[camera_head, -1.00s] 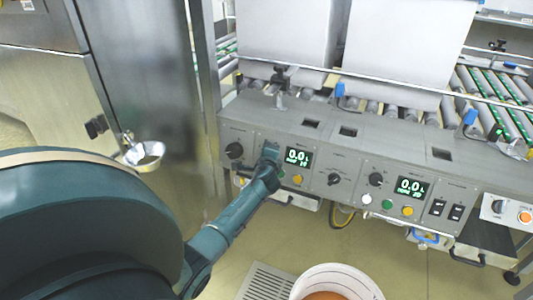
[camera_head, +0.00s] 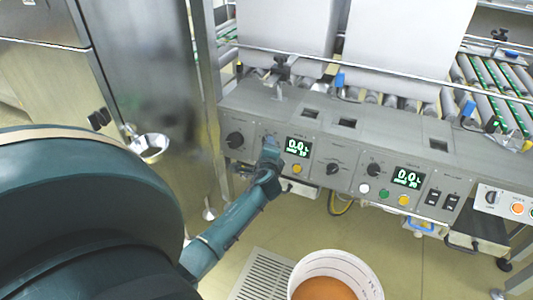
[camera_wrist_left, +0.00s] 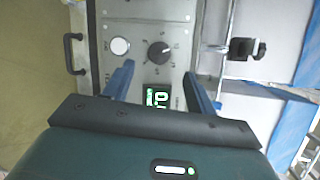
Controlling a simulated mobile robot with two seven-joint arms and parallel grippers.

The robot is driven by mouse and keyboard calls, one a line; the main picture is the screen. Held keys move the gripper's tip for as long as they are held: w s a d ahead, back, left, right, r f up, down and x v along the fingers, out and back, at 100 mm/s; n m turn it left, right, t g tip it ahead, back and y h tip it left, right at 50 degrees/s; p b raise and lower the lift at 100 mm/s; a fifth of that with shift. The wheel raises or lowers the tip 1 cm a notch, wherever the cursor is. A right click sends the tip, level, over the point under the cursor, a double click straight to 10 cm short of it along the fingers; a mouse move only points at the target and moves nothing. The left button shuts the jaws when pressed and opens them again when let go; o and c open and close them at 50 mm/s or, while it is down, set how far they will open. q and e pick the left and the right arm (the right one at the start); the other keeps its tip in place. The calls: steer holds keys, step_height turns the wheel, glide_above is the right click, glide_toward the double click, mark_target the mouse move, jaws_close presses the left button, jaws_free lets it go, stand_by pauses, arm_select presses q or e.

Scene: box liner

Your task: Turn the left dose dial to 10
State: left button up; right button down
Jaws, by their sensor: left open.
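The left dose dial (camera_wrist_left: 160,52) is a round dark knob with a pale pointer on a grey panel, seen in the left wrist view. The pointer aims toward the upper right there. The left display (camera_head: 298,147) glows green and reads 0.0; it also shows in the left wrist view (camera_wrist_left: 157,97), turned sideways. My left gripper (camera_head: 271,144) is at the panel just left of this display and hides the dial in the head view. In the left wrist view its open fingers (camera_wrist_left: 158,70) spread to either side, with the dial just beyond the tips and nothing held. My right gripper is not in view.
A white round button (camera_wrist_left: 120,45) sits beside the dial. The right dose dial (camera_head: 375,170) and right display (camera_head: 408,177) are to the right. A white bucket (camera_head: 337,262) stands on the floor in front.

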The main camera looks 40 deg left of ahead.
arm_select(q)
steer(key=p+v, duration=0.1)
steer(key=v, duration=0.5)
steer(key=shift+s+d, duration=0.1)
stand_by(0.4)
